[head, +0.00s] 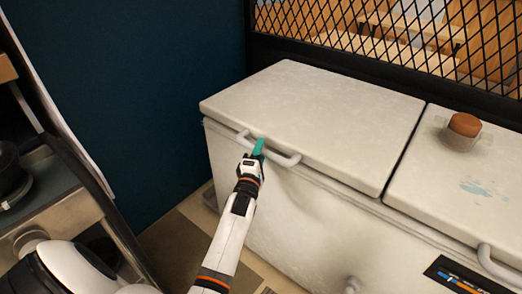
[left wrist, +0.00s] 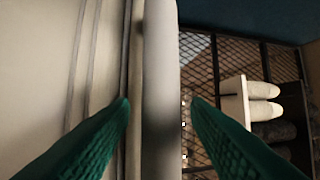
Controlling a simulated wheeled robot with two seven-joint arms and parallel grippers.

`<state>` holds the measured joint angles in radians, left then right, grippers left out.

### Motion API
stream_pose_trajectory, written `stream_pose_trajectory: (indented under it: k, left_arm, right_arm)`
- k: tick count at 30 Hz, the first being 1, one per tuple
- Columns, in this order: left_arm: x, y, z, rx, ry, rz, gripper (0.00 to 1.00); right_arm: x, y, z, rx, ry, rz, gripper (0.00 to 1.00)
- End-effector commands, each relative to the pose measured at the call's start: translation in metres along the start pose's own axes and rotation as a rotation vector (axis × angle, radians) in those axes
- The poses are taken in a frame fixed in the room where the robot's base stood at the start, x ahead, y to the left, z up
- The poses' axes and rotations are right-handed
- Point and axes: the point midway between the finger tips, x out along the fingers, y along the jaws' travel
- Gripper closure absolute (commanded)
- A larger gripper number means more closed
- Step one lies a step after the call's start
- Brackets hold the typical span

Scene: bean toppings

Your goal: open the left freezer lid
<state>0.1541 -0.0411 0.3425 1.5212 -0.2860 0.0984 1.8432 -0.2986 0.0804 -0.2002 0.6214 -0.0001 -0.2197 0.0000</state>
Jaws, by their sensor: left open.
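The left freezer lid (head: 315,115) is a worn white panel and lies shut on the white chest freezer (head: 300,210). Its curved white handle (head: 287,160) is on the front edge. My left gripper (head: 258,147), with teal fingers, is at the handle in the head view. In the left wrist view the handle bar (left wrist: 160,60) runs between the open green fingers (left wrist: 160,102), one on each side. I cannot tell whether either finger touches it. My right gripper is not in view.
The right freezer lid (head: 465,185) is shut, with a brown-topped object (head: 464,126) on it and a handle (head: 497,265) in front. A black mesh screen (head: 390,40) stands behind the freezer. A dark blue wall (head: 130,90) is at the left, beside a counter (head: 50,195).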

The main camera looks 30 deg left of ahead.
Motion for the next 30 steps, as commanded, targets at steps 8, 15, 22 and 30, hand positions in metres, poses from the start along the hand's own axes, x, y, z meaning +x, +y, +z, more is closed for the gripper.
stream_pose_trajectory:
  k: [8,15,22,30]
  left_arm:
    - [0.007,0.000,0.000,0.000,0.000,0.000,0.57]
    - [0.007,0.000,0.000,0.000,0.000,0.000,0.78]
    - [0.006,0.000,0.000,0.000,0.000,0.001,1.00]
    - [0.012,-0.011,-0.002,0.005,0.001,0.009,1.00]
  right_arm:
    - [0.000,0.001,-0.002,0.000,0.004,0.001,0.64]
    - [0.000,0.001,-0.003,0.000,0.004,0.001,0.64]
    - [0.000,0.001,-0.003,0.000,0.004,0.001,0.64]
    - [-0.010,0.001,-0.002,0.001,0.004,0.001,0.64]
